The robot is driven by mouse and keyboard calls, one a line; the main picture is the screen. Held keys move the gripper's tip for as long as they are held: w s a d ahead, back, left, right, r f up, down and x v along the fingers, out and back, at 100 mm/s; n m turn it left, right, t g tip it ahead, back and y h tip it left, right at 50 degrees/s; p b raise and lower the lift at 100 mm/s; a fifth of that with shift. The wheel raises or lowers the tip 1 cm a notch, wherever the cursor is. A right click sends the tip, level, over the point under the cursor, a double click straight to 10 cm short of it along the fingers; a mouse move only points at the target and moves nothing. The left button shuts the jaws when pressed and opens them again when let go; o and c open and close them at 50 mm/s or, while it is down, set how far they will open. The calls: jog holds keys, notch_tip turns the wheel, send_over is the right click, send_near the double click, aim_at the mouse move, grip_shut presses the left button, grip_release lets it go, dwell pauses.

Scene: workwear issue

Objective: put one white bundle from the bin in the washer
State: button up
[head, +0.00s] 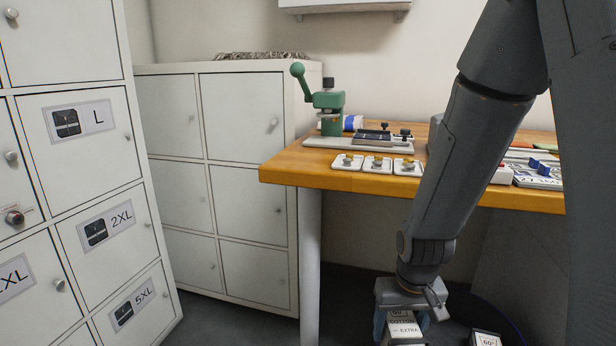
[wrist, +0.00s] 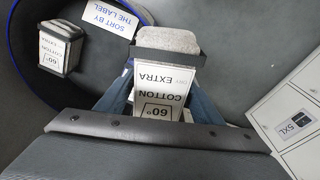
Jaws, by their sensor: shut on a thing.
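My gripper (head: 404,318) is low at the bottom of the head view, shut on a pale bundle (head: 405,331). In the wrist view the bundle (wrist: 168,40) has a whitish-grey end and a white label reading "60° COTTON" and "EXTRA". My gripper (wrist: 158,95) hides part of its sides. The bin (wrist: 12,50), dark with a blue rim, is at the left of the wrist view. A second bundle (wrist: 60,48) with a white "60° COTTON" label is inside it, apart from my gripper. The held bundle appears over or beside the bin's edge; its height is unclear. No washer is in view.
A "SORT BY THE LABEL" sign (wrist: 107,18) is at the bin's rim. A wooden workbench (head: 335,181) with a green press (head: 332,112) and small trays stands behind my arm. White lockers (head: 95,150) fill the left. Grey floor is open between lockers and bench.

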aim_at(401, 321)
jog(key=shift+s+r+p, duration=0.2)
jog(key=shift+r+p, duration=1.05)
jog(key=shift+p, duration=1)
jog(key=shift+s+r+p, duration=0.2)
jog(key=shift+r+p, duration=1.05)
jog(key=shift+p, duration=0.95)
jog(key=r+p, duration=0.1)
jog(key=p, duration=0.2)
jog(key=r+p, duration=0.1)
jog(key=p, duration=0.2)
jog(key=shift+s+r, duration=0.3)
jog(key=shift+s, duration=0.1)
jog(key=r+p, duration=0.1)
jog(key=p, duration=0.1)
jog(key=s+r+p, duration=0.1)
jog(key=p, duration=0.2)
jog(key=shift+r, duration=0.1)
